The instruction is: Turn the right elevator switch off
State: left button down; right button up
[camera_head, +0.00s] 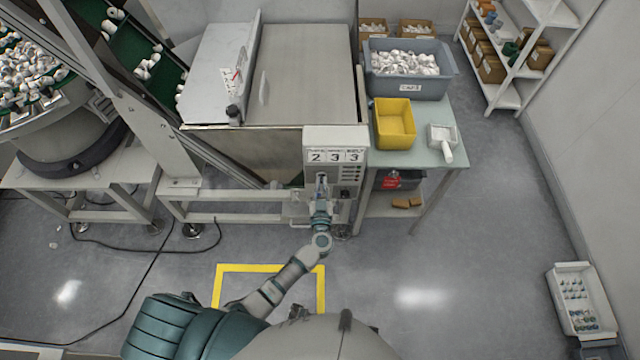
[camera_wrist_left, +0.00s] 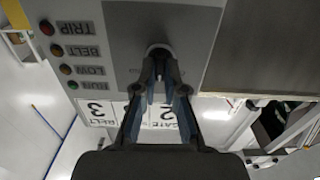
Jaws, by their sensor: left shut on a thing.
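The grey control box (camera_head: 345,174) stands at the front right corner of the machine, with a white number panel on top reading 2 3 3. My left gripper (camera_head: 322,182) reaches the lower left of its front face. In the left wrist view, upside down, its two fingers (camera_wrist_left: 160,75) are shut on a round switch knob (camera_wrist_left: 159,48) on the box face. The fingers hide part of the knob, so its setting and any label under it cannot be read. My right gripper is in neither view.
Indicator lamps (camera_wrist_left: 57,51) marked TRIP, BELT, LOW and RUN sit beside the knob. A side table (camera_head: 440,170) holds a grey bin (camera_head: 410,86) of white caps, a yellow bin (camera_head: 394,123) and a white scoop (camera_head: 442,137). The floor in front is mostly clear.

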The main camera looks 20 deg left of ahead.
pick_arm(q)
jog(key=shift+d+r+n+p, duration=0.15)
jog(key=shift+n+p, duration=0.15)
jog(key=shift+n, duration=0.3)
jog(key=n+p, duration=0.1)
jog(key=n, duration=0.5)
jog(key=shift+n, duration=0.3)
jog(key=shift+a+f+n, duration=0.2)
jog(key=shift+a+n, duration=0.05)
jog(key=shift+n, duration=0.35)
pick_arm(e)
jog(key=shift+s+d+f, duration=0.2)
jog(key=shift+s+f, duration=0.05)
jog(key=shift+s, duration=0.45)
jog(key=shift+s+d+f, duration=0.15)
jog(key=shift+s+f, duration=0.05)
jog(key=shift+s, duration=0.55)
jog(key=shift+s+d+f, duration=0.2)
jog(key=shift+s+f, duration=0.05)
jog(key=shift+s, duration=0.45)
